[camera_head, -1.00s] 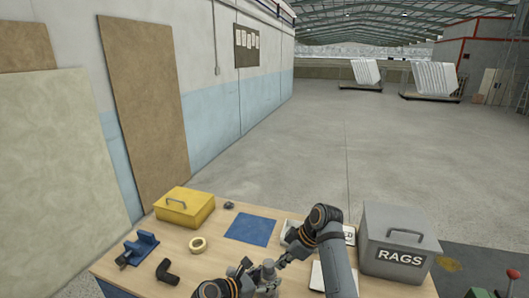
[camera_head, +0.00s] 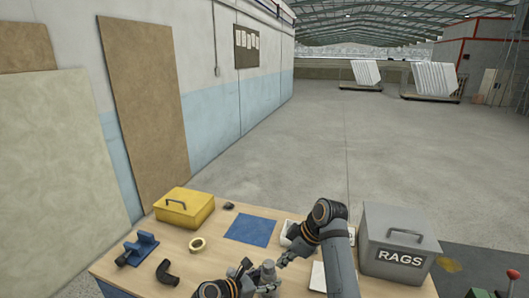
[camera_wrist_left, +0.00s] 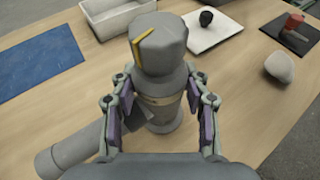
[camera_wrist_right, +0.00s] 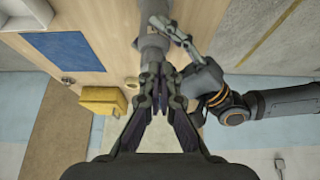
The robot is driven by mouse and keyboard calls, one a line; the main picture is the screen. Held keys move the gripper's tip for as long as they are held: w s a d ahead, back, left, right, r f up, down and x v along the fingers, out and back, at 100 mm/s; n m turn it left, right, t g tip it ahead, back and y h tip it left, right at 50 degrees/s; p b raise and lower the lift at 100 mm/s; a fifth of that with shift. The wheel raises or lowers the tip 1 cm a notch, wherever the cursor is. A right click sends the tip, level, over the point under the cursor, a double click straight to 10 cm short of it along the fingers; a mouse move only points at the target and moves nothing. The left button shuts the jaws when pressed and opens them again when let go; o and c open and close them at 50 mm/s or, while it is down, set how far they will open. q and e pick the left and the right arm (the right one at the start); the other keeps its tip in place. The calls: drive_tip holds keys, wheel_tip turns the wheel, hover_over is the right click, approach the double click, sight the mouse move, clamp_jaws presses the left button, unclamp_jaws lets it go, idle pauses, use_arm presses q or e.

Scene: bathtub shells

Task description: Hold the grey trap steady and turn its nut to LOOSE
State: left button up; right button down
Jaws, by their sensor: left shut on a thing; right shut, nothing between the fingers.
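The grey trap (camera_wrist_left: 158,112) stands upright on the wooden bench, with a side pipe running to the lower left in the left wrist view. Its grey nut (camera_wrist_left: 160,50) is on top and bears a yellow stripe. In the head view the trap (camera_head: 268,271) is at the bench's near edge, partly hidden by my arms. My left gripper (camera_wrist_left: 161,118) is shut on the trap's body, a finger on each side, below the nut. My right gripper (camera_wrist_right: 163,95) is shut and empty. It is close to the trap and left gripper; I cannot tell whether it touches the nut.
A grey RAGS box (camera_head: 400,240) stands right of my right arm. A blue mat (camera_head: 251,230), tape roll (camera_head: 197,244), yellow box (camera_head: 185,207), blue vise (camera_head: 138,248) and black elbow (camera_head: 167,272) lie to the left. A white bin (camera_wrist_left: 117,17) and white board (camera_wrist_left: 201,33) lie beyond the trap.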

drive_tip(key=shift+r, duration=1.7)
use_arm(q)
drive_tip(key=o, duration=1.3)
drive_tip(key=shift+o, duration=0.2)
drive_tip(key=shift+a, duration=0.15)
